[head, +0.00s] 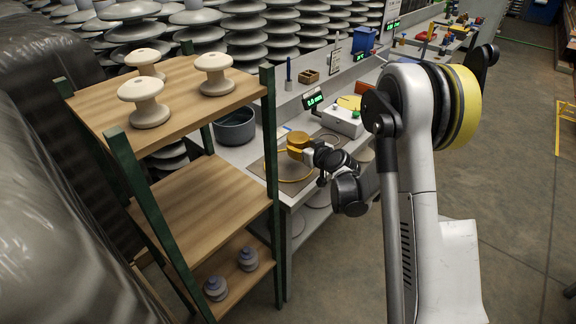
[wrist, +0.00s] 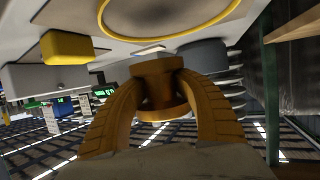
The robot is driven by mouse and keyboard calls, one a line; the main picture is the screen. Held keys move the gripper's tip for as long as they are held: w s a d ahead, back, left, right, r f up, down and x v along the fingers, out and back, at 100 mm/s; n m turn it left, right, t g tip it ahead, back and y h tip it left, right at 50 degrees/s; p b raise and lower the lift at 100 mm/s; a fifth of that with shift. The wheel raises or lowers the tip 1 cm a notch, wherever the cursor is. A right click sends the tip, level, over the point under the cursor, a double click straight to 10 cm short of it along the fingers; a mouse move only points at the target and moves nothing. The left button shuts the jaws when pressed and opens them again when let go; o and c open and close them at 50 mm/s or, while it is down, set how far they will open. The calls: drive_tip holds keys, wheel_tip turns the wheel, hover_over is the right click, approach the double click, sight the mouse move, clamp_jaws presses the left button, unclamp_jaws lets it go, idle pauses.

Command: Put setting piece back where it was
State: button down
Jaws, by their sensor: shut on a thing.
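The setting piece (wrist: 157,69) is a golden-brown, flanged round part. My gripper (wrist: 154,92) is shut on it, with one orange finger on each side in the wrist view. In the head view the golden piece (head: 297,138) is at the end of my arm, over the workbench beside the shelf rack. A yellow ring outline (head: 292,176) lies on the brown mat below; it also shows at the top of the wrist view (wrist: 168,33). I cannot tell the exact gap between piece and bench.
A grey pot (head: 235,127) stands left of my gripper. A white device (head: 343,123) and a green-lit display (head: 313,99) stand behind. The wooden rack (head: 190,190) holds three cream insulators (head: 214,74) on top and two small grey ones (head: 248,259) low down.

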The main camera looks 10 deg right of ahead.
sight(289, 166)
drive_tip(key=a+f, duration=0.1)
drive_tip(key=a, duration=0.1)
drive_tip(key=shift+w+a+f+b, duration=0.35)
drive_tip(key=shift+a+f+b, duration=0.05)
wheel_tip(289, 166, down, 4)
drive_tip(key=shift+f+b, duration=0.1)
drive_tip(key=shift+b, duration=1.1)
drive_tip(key=c, duration=0.9)
unclamp_jaws()
drive_tip(key=shift+o, duration=0.2)
